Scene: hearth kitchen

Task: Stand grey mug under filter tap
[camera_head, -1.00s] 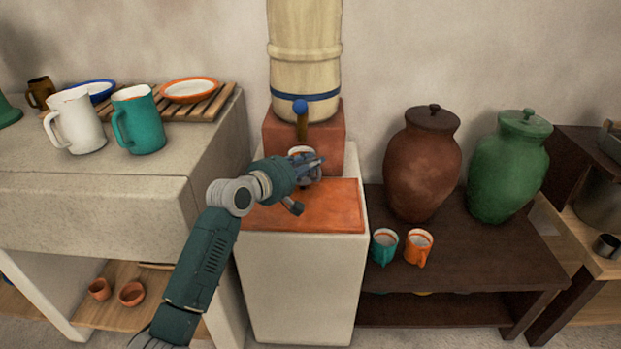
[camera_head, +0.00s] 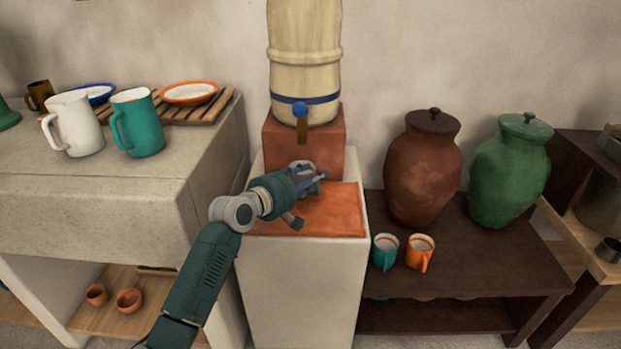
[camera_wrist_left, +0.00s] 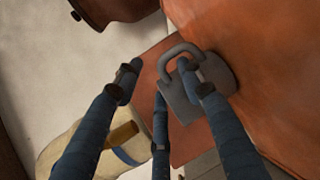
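The grey mug (camera_wrist_left: 209,88) shows in the left wrist view with its handle (camera_wrist_left: 178,58) toward the top of the picture. In the head view part of the mug (camera_head: 301,166) shows behind my left fingers, low in front of the red block. My left gripper (camera_head: 317,181) is at the mug. In the wrist view (camera_wrist_left: 160,82) one finger overlaps the mug and another is clear of it. I cannot tell whether the fingers grip it. The filter tap (camera_head: 301,122), with a blue knob, is above the mug on the cream filter barrel (camera_head: 305,60). My right gripper is not in view.
The red block (camera_head: 328,145) bears the barrel. An orange tile (camera_head: 335,212) tops the white plinth in front. A teal mug (camera_head: 384,252) and an orange mug (camera_head: 420,252) stand on the dark bench at right, below two lidded jars. A stone counter (camera_head: 150,190) is at left.

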